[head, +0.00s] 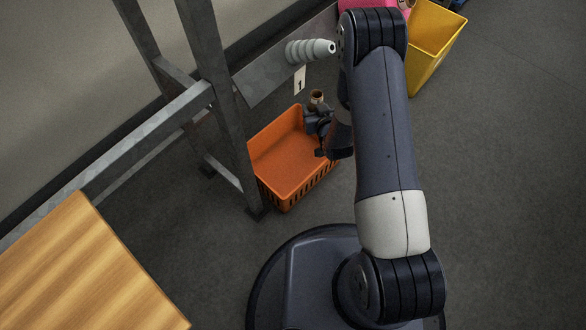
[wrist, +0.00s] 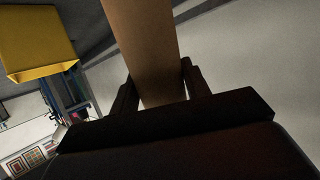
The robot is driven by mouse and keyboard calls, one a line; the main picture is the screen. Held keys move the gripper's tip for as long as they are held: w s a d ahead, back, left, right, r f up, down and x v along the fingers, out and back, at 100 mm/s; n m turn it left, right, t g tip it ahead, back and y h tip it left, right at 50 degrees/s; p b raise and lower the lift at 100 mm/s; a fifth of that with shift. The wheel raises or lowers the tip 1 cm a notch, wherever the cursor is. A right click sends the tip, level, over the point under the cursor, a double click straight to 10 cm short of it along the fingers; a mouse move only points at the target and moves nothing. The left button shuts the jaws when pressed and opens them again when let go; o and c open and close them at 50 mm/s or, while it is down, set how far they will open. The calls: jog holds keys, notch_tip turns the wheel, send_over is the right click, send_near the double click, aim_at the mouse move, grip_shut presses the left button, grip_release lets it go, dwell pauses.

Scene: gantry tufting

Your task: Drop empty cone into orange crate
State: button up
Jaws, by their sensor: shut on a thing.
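The empty cone (head: 317,97) is a small tan tube seen above the far right part of the orange crate in the head view. In the wrist view the cone (wrist: 145,45) is a large tan shape between the dark fingers. My gripper (wrist: 157,90) is shut on it; it also shows in the head view (head: 318,112). The orange crate (head: 292,193) stands on the floor below, and the part of its floor that shows is bare. My gripper and arm hide the crate's right far corner. I cannot tell the cone's exact height above the crate.
A grey metal frame (head: 222,85) stands left of the crate, close to it. A grey ribbed cone-shaped piece (head: 308,50) sticks out above, near a tag marked 1 (head: 299,81). A yellow bin (head: 432,45) is at the upper right. A wooden top (head: 85,270) is at lower left.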

jog(key=w+a+f+b, duration=0.1)
jog(key=a+f+b, duration=0.2)
jog(key=f+b, duration=0.3)
jog(key=w+a+f+n+y+b, duration=0.1)
jog(key=f+b, duration=0.5)
jog(key=f, duration=0.7)
jog(key=shift+w+a+g, duration=0.4)
jog(key=shift+w+a, duration=0.25)
jog(key=shift+a, duration=0.3)
jog(key=o, duration=1)
jog(key=shift+o, duration=0.2)
jog(key=p+v, duration=0.4)
jog(key=v, duration=0.6)
jog(key=shift+s+d, duration=0.25)
jog(key=shift+s, duration=0.1)
